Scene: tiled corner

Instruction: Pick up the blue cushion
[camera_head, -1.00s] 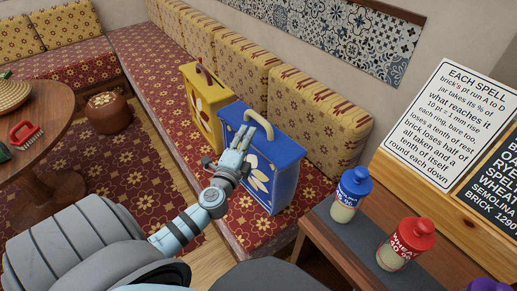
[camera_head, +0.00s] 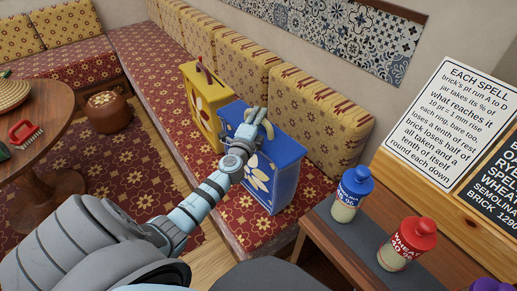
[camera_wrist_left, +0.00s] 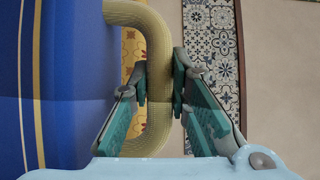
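No blue item that is clearly a cushion shows. The blue thing here is a blue box (camera_head: 284,180) with a painted flower and a tan arched handle (camera_head: 268,128), upright on the patterned bench. The box's blue side fills the left of the left wrist view (camera_wrist_left: 65,90). My left gripper (camera_head: 256,115) is at the handle. In the left wrist view its teal fingers (camera_wrist_left: 160,88) are on both sides of the handle (camera_wrist_left: 157,120) and appear to touch it. My right gripper is not in view.
A yellow box (camera_head: 204,110) stands just behind the blue one. Yellow patterned cushions (camera_head: 320,115) line the wall. A wooden counter at lower right bears a blue-capped jar (camera_head: 351,195) and a red-capped jar (camera_head: 409,243). A round table (camera_head: 40,140) is at left.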

